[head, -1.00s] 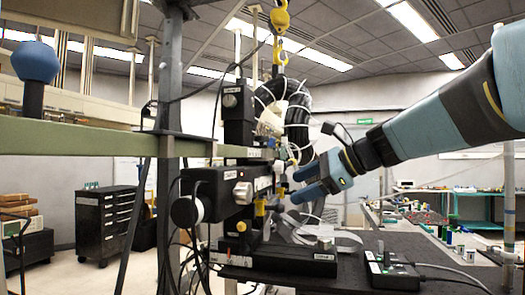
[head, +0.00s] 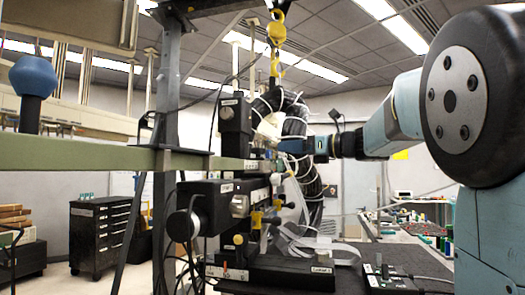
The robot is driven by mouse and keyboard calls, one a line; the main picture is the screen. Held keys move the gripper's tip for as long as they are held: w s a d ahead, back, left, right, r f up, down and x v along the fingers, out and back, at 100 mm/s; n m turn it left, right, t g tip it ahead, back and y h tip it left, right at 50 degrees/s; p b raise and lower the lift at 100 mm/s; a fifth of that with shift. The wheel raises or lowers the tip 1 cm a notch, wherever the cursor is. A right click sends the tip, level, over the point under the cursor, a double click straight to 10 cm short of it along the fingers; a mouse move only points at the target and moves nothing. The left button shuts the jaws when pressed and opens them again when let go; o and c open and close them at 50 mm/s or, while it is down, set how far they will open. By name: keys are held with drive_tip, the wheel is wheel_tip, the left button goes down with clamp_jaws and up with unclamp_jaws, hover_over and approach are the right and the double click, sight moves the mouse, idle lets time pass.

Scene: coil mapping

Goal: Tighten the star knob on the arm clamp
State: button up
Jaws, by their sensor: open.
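The clamp stack (head: 240,195) stands at centre, a column of black blocks with silver and yellow knobs. A yellow winged knob (head: 256,218) sits low on it, and another yellow piece (head: 278,204) is just to the right. I cannot tell which knob is the star knob of the arm clamp. My gripper (head: 284,148) reaches in from the right at the upper part of the stack, by the thick black cables. It is above the yellow knobs and apart from them. Its fingertips are small and partly hidden, and no held thing shows.
Thick black cables (head: 296,125) hang beside my gripper, below a yellow hook (head: 276,32). A green beam (head: 90,158) crosses on the left, with a blue knob (head: 33,77) above it. A control box (head: 388,278) lies on the black bench at lower right.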

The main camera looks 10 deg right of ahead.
sight(260, 149)
drive_tip(key=x, duration=1)
drive_tip(key=c, duration=1.1)
drive_tip(key=shift+o, duration=0.2)
drive_tip(key=shift+s, duration=0.1)
drive_tip(key=m+t+h, duration=0.3)
drive_tip(key=t+h, duration=0.1)
drive_tip(key=shift+s+a+m, duration=0.2)
drive_tip(key=shift+a+m, duration=0.05)
drive_tip(key=shift+m, duration=0.15)
drive_tip(key=shift+a+m+t+h, duration=0.1)
drive_tip(key=shift+m+t+h, duration=0.7)
drive_tip(key=shift+h, duration=0.55)
drive_tip(key=shift+m+t+h, duration=0.5)
drive_tip(key=shift+m+h, duration=0.5)
drive_tip(key=shift+h, duration=0.35)
drive_tip(key=shift+m+t+h, duration=0.3)
drive_tip(key=shift+m+h, duration=0.6)
drive_tip(key=shift+h, duration=0.4)
